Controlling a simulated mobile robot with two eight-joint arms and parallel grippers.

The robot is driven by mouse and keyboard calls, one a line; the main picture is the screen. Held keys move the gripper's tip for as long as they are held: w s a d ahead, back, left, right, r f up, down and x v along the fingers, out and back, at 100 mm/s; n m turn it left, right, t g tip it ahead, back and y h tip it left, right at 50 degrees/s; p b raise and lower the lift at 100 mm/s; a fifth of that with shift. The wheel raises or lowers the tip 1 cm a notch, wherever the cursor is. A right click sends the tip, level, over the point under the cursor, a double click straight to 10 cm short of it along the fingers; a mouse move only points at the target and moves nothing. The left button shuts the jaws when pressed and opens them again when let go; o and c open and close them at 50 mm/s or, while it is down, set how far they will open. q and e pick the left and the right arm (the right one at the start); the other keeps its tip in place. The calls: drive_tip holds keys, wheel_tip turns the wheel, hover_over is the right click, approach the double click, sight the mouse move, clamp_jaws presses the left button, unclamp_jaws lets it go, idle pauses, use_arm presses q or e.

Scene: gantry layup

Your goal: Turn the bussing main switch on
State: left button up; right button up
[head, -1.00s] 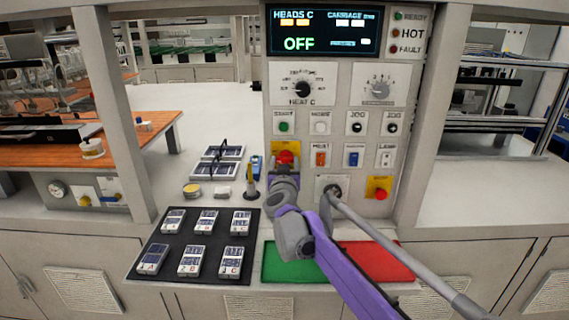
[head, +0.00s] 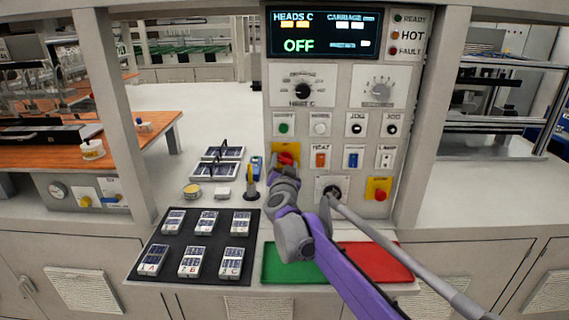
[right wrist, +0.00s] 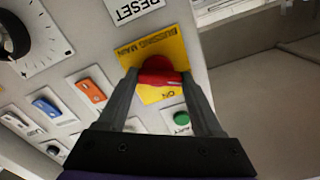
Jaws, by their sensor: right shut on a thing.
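The bussing main switch is a red rotary knob (right wrist: 158,74) on a yellow plate (right wrist: 172,42) marked BUSSING MAIN and ON in the right wrist view. In the head view the red knob (head: 286,160) shows at the panel's left, partly hidden behind my right gripper (head: 285,170). In the right wrist view the fingers of my right gripper (right wrist: 159,83) are shut on the knob from both sides. The knob's handle looks slightly tilted across the plate. The panel display (head: 324,32) reads OFF. My left gripper is not in view.
Close by on the panel are a green button (head: 284,129), an orange rocker (head: 320,160), a blue rocker (head: 353,160) and a second red knob on yellow (head: 379,190). Below lie a black mat (head: 183,270) with several labelled packs, a green pad (head: 285,265) and a red pad (head: 380,262).

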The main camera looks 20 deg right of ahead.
drive_tip(key=m+p, duration=0.1)
drive_tip(key=m, duration=0.5)
drive_tip(key=shift+r, duration=0.15)
drive_tip(key=m+p, duration=0.2)
drive_tip(key=m, duration=0.4)
drive_tip(key=shift+d+m, duration=0.1)
drive_tip(key=shift+m, duration=0.2)
drive_tip(key=o, duration=1.4)
drive_tip(key=shift+c, duration=0.2)
drive_tip(key=shift+s, duration=0.1)
drive_tip(key=b+v, duration=0.1)
drive_tip(key=v, duration=0.9)
drive_tip(key=shift+s, duration=0.4)
